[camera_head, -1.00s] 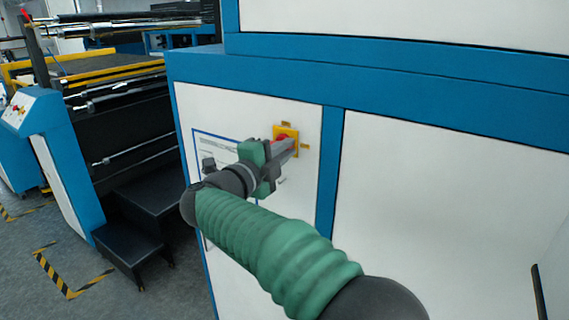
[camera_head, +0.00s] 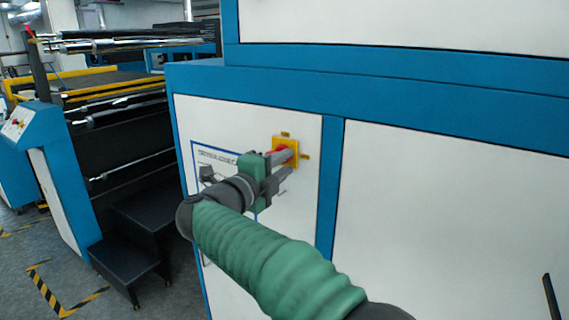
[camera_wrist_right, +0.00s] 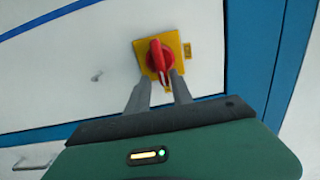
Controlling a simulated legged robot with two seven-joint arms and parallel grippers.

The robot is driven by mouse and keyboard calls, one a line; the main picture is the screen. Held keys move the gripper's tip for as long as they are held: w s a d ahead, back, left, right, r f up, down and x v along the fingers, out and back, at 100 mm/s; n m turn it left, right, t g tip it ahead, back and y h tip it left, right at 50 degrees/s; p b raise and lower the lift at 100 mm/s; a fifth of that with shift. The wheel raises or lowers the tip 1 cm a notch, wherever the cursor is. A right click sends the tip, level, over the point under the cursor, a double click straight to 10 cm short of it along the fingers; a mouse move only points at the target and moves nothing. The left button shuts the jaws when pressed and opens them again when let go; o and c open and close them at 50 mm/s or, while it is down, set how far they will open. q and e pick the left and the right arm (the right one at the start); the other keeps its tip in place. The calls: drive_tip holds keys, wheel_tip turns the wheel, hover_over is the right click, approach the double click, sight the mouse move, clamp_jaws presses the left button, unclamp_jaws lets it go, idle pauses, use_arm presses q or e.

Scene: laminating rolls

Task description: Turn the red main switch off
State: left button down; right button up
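The red main switch (camera_wrist_right: 158,58) sits on a yellow square plate (camera_wrist_right: 175,44) on the white machine panel. In the head view the yellow plate (camera_head: 291,143) shows, with the red knob (camera_head: 279,151) partly hidden by my gripper. My right gripper (camera_wrist_right: 161,78) is open, its two grey fingers on either side of the handle's lower end. A small gap shows on the left; contact on the right is unclear. The right gripper (camera_head: 287,157) reaches the switch from the lower left in the head view. My left gripper is not in view.
Blue frame bars (camera_head: 330,185) border the white panel (camera_head: 430,210). A blue-outlined diagram (camera_head: 205,160) is left of the switch. Black steps (camera_head: 125,270) and a blue control console (camera_head: 35,125) stand at left. Floor with yellow-black markings is open at lower left.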

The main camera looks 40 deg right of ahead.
drive_tip(key=shift+o, duration=0.3)
drive_tip(key=shift+r, duration=0.15)
drive_tip(key=b+v, duration=0.2)
drive_tip(key=v, duration=1.5)
drive_tip(key=shift+w, duration=0.1)
